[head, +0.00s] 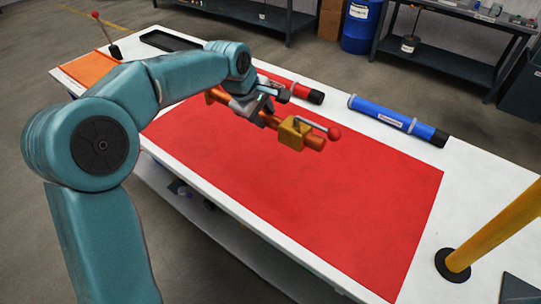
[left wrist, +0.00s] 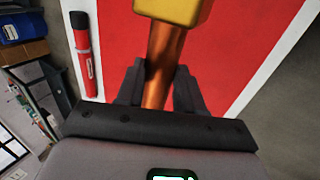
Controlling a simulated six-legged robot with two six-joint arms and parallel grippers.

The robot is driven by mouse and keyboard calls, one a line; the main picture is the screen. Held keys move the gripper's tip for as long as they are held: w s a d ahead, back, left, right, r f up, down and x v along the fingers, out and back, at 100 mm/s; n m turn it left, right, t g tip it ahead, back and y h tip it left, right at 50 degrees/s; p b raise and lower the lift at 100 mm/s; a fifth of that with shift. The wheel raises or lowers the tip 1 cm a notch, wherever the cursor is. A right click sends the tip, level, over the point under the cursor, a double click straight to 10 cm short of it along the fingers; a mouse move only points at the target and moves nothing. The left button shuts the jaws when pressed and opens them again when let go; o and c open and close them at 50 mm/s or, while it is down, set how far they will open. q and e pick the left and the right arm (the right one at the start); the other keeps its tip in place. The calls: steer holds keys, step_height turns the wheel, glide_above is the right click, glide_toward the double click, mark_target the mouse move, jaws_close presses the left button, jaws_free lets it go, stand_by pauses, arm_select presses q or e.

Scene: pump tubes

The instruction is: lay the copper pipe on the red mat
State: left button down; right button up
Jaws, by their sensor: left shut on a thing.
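The copper pipe (head: 315,143) carries a brass valve block (head: 292,132) with a grey lever ending in a red ball. My left gripper (head: 262,112) is shut on the pipe and holds it over the red mat (head: 370,210). In the left wrist view the pipe (left wrist: 163,65) runs between the fingers (left wrist: 158,88), with the block (left wrist: 172,10) at the top edge. The mat (left wrist: 232,50) shows beneath. The gap between pipe and mat is hard to judge. My right gripper is not in view.
A red tube (head: 290,86) and a blue tube (head: 398,119) lie along the white table's far side. A yellow post (head: 490,235) on a black base stands at the right. An orange mat (head: 90,68) and black tray (head: 168,41) are at the far left. The red mat's near right is clear.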

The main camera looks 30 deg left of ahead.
arm_select(q)
step_height(320, 180, down, 16)
stand_by(0.4)
steer(key=shift+s+b, duration=0.1)
steer(key=shift+b, duration=0.2)
steer(key=shift+d+f, duration=0.1)
steer(key=c, duration=0.7)
jaws_free()
